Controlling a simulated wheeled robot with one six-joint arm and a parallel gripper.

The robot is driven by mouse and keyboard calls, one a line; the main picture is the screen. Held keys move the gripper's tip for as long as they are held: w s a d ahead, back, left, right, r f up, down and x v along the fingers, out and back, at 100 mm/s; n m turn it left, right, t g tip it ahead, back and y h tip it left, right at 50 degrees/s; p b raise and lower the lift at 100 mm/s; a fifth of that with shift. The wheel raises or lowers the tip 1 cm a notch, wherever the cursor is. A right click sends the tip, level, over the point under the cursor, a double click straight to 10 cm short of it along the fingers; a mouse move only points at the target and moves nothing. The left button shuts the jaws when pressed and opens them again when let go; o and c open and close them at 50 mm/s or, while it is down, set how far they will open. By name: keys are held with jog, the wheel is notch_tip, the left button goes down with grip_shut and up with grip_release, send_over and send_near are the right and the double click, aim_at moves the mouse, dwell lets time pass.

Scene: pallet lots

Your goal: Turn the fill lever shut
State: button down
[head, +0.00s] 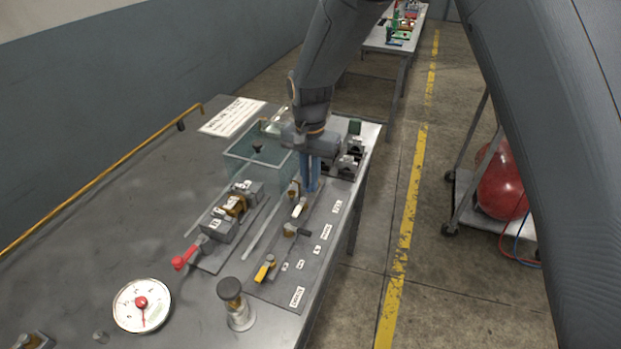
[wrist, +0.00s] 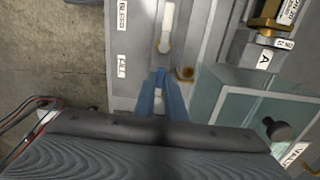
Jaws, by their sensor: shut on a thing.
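The fill lever (wrist: 159,95) is at the FILL label (wrist: 121,67) in the wrist view. Only a small pale part of it shows between my fingers; the rest is hidden. My gripper (wrist: 160,76) is shut on it, with its blue fingers pointing down at the valve panel (head: 283,289). In the head view my gripper (head: 311,188) is at the panel's far end, and its fingers cover the lever there. A brass fitting (wrist: 185,73) sits just right of the fingertips in the wrist view. The lever's exact angle cannot be told.
A white handle (head: 299,208) lies close to my fingers. A dark lever (head: 297,231) and a yellow lever (head: 265,270) are nearer on the panel. A clear green-edged box (head: 258,158), a red-handled valve (head: 186,258) and a gauge (head: 142,305) stand to the left.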

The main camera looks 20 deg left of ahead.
jog(key=shift+a, duration=0.1)
jog(key=c, duration=1.8)
grip_release()
